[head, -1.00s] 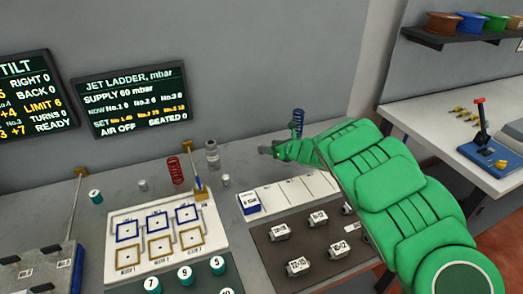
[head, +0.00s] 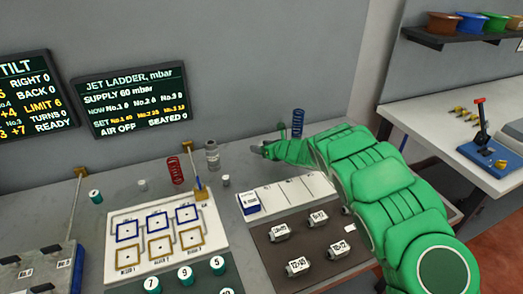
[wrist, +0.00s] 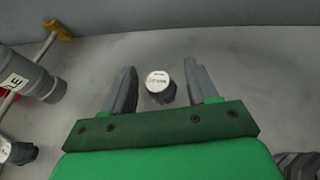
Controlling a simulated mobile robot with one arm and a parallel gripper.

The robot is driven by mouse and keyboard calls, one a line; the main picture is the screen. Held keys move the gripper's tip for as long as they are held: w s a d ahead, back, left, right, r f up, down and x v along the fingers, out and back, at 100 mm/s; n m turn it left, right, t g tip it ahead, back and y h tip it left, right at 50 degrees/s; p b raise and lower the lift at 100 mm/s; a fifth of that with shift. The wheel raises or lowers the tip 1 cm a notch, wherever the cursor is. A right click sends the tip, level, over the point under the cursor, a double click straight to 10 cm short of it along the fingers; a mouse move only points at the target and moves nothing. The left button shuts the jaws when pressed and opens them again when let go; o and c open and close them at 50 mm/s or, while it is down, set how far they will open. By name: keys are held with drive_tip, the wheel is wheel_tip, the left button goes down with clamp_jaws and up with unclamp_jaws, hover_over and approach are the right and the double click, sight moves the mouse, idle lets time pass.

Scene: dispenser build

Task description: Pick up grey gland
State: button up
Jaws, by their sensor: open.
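A small dark grey round piece with a white labelled top (wrist: 160,84), apparently the grey gland, stands on the grey bench in the wrist view. Its label is too small to read. My gripper (wrist: 160,70) is open, with one finger on each side of the piece and a gap on both sides. In the head view my gripper (head: 263,151) is low over the back of the bench, and I cannot make out this piece there. A similar small grey piece (head: 225,181) stands to the left, also at the left edge of the wrist view (wrist: 17,152).
A grey labelled cylinder (head: 212,156) stands left of my gripper, with a red spring (head: 175,171) beyond it. A blue spring (head: 298,122) stands close to the right. A white sectioned tray (head: 290,196) and a dark mat with labelled blocks (head: 318,253) lie in front.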

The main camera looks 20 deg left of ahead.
drive_tip(key=c, duration=1)
drive_tip(key=shift+c, duration=0.2)
drive_tip(key=shift+r, duration=0.1)
